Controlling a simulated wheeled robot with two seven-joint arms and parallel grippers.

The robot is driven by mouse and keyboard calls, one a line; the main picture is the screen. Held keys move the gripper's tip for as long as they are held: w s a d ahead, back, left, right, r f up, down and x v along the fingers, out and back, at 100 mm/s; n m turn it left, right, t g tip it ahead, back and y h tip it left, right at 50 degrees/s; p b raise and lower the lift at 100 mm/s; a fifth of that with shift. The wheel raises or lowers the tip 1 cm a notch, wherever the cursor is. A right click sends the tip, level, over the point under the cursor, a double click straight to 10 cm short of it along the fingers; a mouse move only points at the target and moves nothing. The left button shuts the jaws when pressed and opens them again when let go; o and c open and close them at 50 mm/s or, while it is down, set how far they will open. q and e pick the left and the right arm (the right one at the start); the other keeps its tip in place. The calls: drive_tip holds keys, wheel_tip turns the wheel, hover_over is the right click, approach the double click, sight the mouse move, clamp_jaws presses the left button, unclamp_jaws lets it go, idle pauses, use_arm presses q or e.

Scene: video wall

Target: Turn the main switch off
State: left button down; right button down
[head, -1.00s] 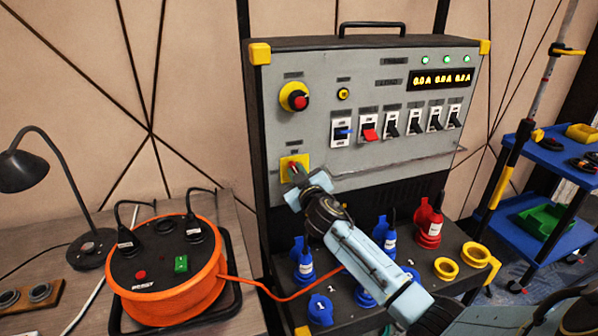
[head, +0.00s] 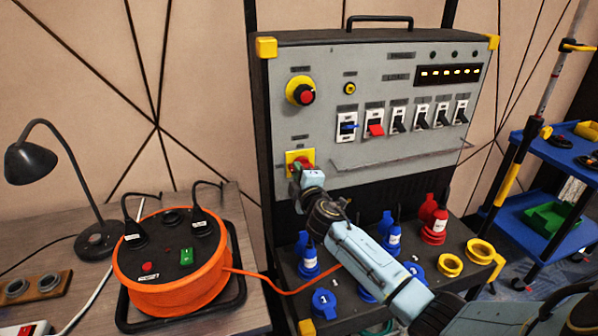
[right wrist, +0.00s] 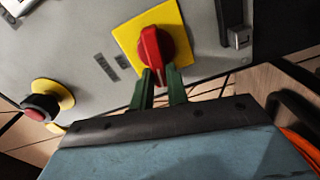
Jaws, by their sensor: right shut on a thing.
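The main switch, a red rotary knob (right wrist: 151,46) on a yellow plate (right wrist: 178,22), is on the lower left of the grey panel. In the head view its yellow plate (head: 294,156) shows above my right gripper (head: 297,176). In the right wrist view the green fingers of my right gripper (right wrist: 157,84) are shut on the knob's near end. The three indicator lamps (head: 454,54) at the panel's top right are dark. The display (head: 447,75) shows a row of yellow dashes. My left gripper is not in view.
A red emergency button (head: 305,97) is above the switch, with a row of breakers (head: 398,120) to the right. Plugs and sockets (head: 433,224) stand on the ledge below. An orange cable reel (head: 160,290) is at the left, and a blue cart (head: 545,160) at the right.

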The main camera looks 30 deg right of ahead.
drive_tip(key=shift+f+n, duration=0.25)
drive_tip(key=shift+n, duration=0.75)
drive_tip(key=c, duration=1.4)
unclamp_jaws()
drive_tip(key=p+v, duration=0.1)
drive_tip(key=v, duration=1.2)
drive_tip(key=shift+s, duration=0.25)
